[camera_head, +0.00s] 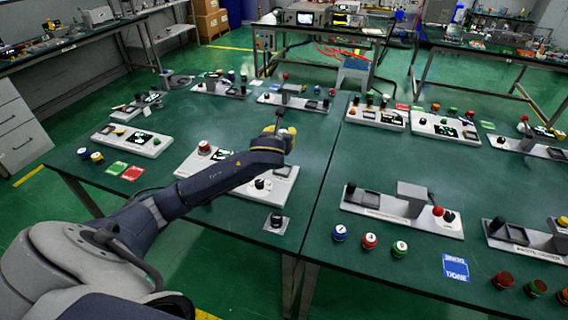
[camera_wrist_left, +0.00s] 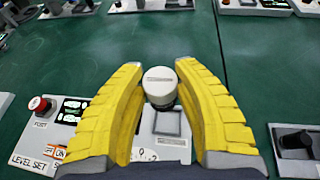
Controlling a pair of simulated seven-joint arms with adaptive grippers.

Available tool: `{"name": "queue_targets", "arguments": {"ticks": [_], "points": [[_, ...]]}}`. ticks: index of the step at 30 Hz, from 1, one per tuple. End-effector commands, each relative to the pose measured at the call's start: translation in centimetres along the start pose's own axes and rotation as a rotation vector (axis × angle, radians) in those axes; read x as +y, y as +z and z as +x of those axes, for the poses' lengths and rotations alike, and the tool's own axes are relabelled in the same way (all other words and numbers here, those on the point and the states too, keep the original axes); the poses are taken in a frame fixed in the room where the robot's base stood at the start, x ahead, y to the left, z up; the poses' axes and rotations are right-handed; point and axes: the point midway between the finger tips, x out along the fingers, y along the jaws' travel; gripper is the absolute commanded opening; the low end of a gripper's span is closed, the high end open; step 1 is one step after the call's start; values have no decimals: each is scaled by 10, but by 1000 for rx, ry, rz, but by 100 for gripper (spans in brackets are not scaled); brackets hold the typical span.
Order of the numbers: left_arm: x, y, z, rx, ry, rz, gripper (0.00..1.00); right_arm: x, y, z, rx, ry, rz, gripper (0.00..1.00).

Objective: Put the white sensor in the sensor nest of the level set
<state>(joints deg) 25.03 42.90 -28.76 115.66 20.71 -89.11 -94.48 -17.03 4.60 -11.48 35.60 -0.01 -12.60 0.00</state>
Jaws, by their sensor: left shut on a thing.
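My left gripper (camera_head: 281,129) is over the far edge of the level set (camera_head: 196,163), a light panel partly hidden by my arm. In the left wrist view, the yellow fingers of my left gripper (camera_wrist_left: 160,75) are shut on the white sensor (camera_wrist_left: 160,90), a short white cylinder with a flat top. The level set (camera_wrist_left: 32,148) lies below, with its name at the lower left. A grey square frame (camera_wrist_left: 184,124) on the panel shows just below the sensor in the picture. The gap between sensor and panel cannot be judged. My right gripper is not in view.
A red button (camera_wrist_left: 40,103) stands on the panel's left part. A small plate with a black knob (camera_head: 276,219) is near the table's front edge. Other panels, such as one with a grey block (camera_head: 411,197), stand to the right.

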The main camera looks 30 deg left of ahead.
Motion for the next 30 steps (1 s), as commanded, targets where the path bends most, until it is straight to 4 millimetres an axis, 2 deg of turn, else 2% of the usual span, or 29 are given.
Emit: {"name": "queue_targets", "arguments": {"ticks": [3,9,20,30], "points": [[0,-27,10,5,1,1,0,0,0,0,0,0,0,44],[0,-59,24,2,1,1,0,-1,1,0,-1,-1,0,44],[0,-82,33,1,0,0,0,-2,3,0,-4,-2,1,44],[0,-114,47,0,0,-1,0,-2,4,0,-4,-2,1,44]]}}
